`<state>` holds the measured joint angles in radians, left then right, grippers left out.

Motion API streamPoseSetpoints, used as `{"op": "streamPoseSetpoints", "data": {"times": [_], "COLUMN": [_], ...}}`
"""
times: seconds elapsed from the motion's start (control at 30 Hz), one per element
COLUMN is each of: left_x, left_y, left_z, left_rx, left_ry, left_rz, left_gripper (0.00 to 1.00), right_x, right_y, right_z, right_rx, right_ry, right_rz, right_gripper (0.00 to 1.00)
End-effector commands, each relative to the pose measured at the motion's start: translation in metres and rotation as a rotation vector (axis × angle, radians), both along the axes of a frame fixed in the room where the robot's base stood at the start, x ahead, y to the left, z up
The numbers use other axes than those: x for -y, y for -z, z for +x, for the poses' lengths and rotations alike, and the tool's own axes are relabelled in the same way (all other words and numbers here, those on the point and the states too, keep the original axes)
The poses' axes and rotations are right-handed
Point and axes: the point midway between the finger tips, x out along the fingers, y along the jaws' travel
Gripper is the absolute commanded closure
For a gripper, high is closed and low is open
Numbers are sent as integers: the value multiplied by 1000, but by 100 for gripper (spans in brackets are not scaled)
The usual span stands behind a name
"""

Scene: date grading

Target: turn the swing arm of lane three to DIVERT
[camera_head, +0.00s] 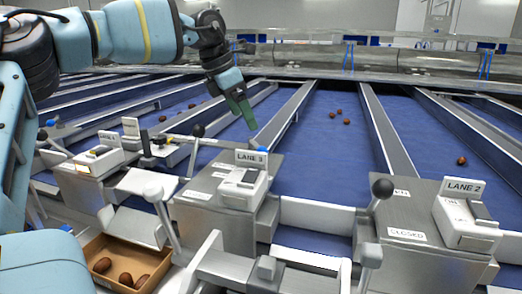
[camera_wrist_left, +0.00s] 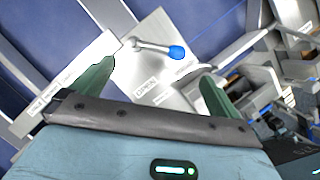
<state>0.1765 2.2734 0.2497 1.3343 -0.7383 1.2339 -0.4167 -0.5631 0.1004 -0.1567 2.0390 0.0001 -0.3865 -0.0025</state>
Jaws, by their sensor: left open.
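The lane three station (camera_head: 218,192) is a grey metal box with a LANE 3 sign (camera_head: 250,157). A small blue knob (camera_head: 262,150) shows at its far edge, just beyond the sign. In the left wrist view the blue knob (camera_wrist_left: 176,51) sits on a short metal lever over a pale plate, with a label (camera_wrist_left: 145,88) too small to read. My left gripper (camera_head: 245,112) has green fingers pointing down, above and beyond the station. In its wrist view the open fingers (camera_wrist_left: 158,70) stand either side of the lever, apparently not touching it. My right gripper is out of view.
The LANE 2 station (camera_head: 440,235) stands at the right, with a black-knobbed lever (camera_head: 382,188) beside it. A cardboard box (camera_head: 97,247) holds dates. Blue belts (camera_head: 340,155) carry a few dates.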

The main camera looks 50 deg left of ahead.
Motion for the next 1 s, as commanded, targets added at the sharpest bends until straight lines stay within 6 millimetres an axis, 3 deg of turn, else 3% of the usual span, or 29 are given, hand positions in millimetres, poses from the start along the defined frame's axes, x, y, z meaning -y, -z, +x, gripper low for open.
{"op": "streamPoseSetpoints", "data": {"times": [0.37,0.8,1.0], "left_x": [1,9,11], "left_y": [10,64,77], "left_z": [3,23,28], "left_rx": [-5,-6,-4], "left_ry": [0,-1,-1], "left_rz": [1,1,1], "left_gripper": [0,0,0], "right_x": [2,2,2], "right_y": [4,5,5], "right_z": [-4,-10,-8], "right_rx": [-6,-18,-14], "right_ry": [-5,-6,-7], "right_rz": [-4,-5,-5], "right_gripper": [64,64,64]}}
